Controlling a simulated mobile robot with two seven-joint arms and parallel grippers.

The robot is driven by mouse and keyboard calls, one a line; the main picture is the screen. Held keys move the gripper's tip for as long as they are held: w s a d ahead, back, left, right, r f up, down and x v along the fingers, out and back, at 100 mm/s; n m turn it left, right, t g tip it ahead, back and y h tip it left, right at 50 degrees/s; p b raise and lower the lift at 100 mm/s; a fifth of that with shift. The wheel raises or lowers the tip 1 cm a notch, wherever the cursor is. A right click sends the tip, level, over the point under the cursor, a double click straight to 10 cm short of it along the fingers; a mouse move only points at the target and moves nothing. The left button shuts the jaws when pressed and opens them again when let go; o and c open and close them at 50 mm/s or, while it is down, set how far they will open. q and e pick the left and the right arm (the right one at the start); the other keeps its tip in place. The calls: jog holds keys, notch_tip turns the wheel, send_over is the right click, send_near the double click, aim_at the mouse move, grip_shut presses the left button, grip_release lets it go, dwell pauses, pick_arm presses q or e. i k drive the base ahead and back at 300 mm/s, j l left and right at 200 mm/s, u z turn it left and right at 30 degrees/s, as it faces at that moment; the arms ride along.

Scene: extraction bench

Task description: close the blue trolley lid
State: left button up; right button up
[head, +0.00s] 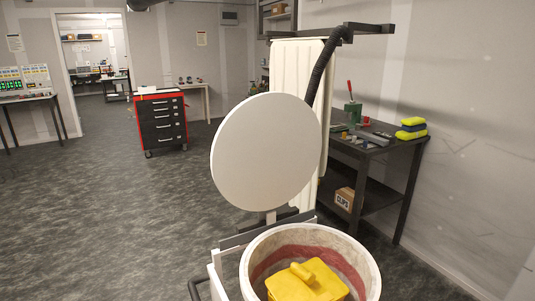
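A round, off-white lid (266,150) stands raised, nearly upright, in the middle of the head view. A short post (270,217) shows below it, behind a round tub (366,262) with a pale rim and a reddish band inside. The tub is open at the top and sits at a white trolley frame (216,281). A yellow block with a raised grip (305,284) lies inside the tub. No blue lid or blue trolley shows; the lid looks white. Neither of my grippers is in view.
Right of the lid stands a dark workbench (375,142) with small tools and yellow sponges (411,128). A red-black tool cabinet (162,121) stands farther back. Floor at left is clear.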

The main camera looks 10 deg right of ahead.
aim_at(265, 152)
jog(key=i+j+z, duration=0.1)
jog(key=j+z, duration=0.35)
jog(key=j, duration=0.4)
jog(key=j+z, duration=0.4)
jog(key=j, duration=0.4)
jog(key=j+z, duration=0.4)
jog(key=j, duration=0.45)
jog(key=i+j+z, duration=0.15)
jog(key=j+z, duration=0.15)
jog(key=j, duration=0.25)
jog(key=i+j+z, duration=0.25)
jog(key=j, duration=0.3)
jog(key=j+z, duration=0.3)
jog(key=j, duration=0.2)
jog(key=i+j+z, duration=0.25)
jog(key=j, duration=0.15)
jog(key=j+z, duration=0.2)
jog(key=j, duration=0.2)
